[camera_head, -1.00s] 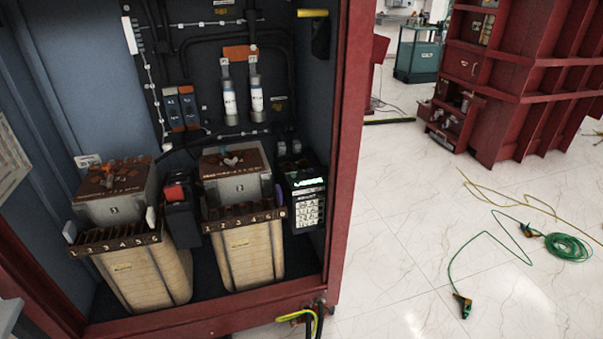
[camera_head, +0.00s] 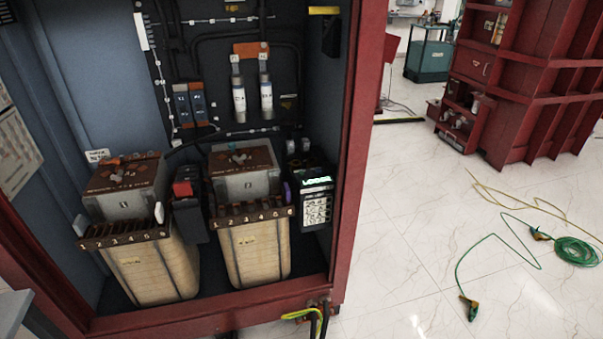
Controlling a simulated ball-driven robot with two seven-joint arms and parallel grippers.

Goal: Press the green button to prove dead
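An open red cabinet (camera_head: 352,150) stands on the left. Inside it at the right is a black device (camera_head: 316,205) with a lit green display (camera_head: 316,181) and several white keys or labels below. A black unit with a red block (camera_head: 182,189) on top sits between two transformers, the left one (camera_head: 150,270) and the right one (camera_head: 255,250). I cannot make out a distinct green button at this size. Neither of my grippers is in view.
Two white fuse-like cylinders (camera_head: 239,97) hang on the back panel. A green cable with clamps (camera_head: 470,308) and a yellow cable (camera_head: 510,200) lie on the floor at right. A red ribbed structure (camera_head: 545,90) stands behind. The white floor between is mostly clear.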

